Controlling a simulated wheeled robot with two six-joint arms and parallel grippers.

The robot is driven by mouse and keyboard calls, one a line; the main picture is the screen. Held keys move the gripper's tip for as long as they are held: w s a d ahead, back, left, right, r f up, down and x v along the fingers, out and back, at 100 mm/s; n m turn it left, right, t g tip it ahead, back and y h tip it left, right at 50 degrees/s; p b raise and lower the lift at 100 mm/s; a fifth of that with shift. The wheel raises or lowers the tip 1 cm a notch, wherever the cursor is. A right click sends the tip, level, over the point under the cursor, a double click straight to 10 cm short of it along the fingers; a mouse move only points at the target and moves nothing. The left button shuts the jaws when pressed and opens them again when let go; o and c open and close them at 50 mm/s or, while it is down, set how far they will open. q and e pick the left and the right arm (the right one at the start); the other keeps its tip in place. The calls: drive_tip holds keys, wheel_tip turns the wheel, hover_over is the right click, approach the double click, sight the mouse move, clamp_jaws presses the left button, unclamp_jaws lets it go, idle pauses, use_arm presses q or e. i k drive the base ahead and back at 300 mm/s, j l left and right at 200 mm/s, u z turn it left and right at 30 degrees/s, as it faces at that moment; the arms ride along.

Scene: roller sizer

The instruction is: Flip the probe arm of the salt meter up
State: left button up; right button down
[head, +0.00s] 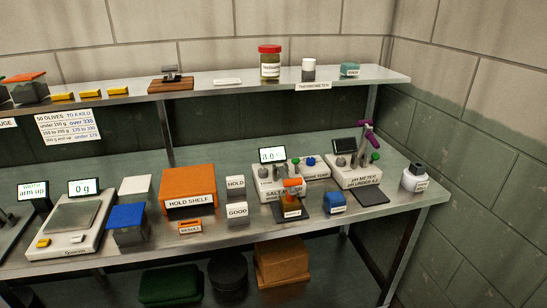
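The salt meter (264,186) is a white box on the right part of the steel bench, with a small lit display (272,154) above it that seems to read 8.0. An orange piece (292,183), which looks like its probe arm, is low at the front. It sits over a small labelled cup (291,205) on a dark pad. I cannot tell whether its tip is inside the cup. Neither of my grippers is in view.
Right of it stands the pH meter (350,175) with a raised purple arm (368,138). A blue block (336,203) and a white bottle (415,178) are nearby. The orange hold shelf (188,186) is to the left. An upper shelf (215,83) runs above the bench.

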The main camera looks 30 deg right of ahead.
sight(289, 183)
drive_tip(key=j+z, duration=0.1)
drive_tip(key=z, duration=0.3)
drive_tip(key=k+z, duration=0.1)
drive_tip(key=z, duration=0.35)
drive_tip(key=j+z, duration=0.1)
drive_tip(key=z, duration=0.3)
drive_tip(key=k+z, duration=0.1)
drive_tip(key=z, duration=0.3)
drive_tip(key=k+z, duration=0.1)
drive_tip(key=z, duration=0.35)
